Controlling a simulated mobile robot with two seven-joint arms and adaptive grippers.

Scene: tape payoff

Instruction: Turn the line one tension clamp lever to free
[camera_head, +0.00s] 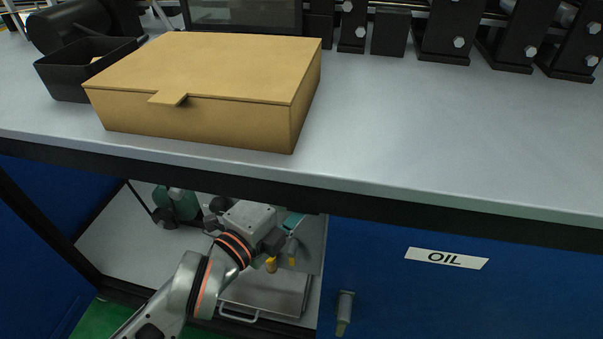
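No tension clamp lever marked as line one can be made out. Black bolted brackets (443,30) stand along the back of the bench, cut off by the top edge, and I cannot tell whether a clamp is among them. My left gripper (282,264) is below the benchtop, in front of the open shelf bay. Its two yellow-tipped fingers are apart, and nothing shows between them. It is far below and in front of the brackets. My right gripper is not in view.
A closed tan box (200,75) sits on the benchtop (430,140) at left, beside a black bin (62,72). The benchtop's right side is clear. Below are a blue OIL cabinet (480,295), a metal tray (265,292) and a green object (177,205).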

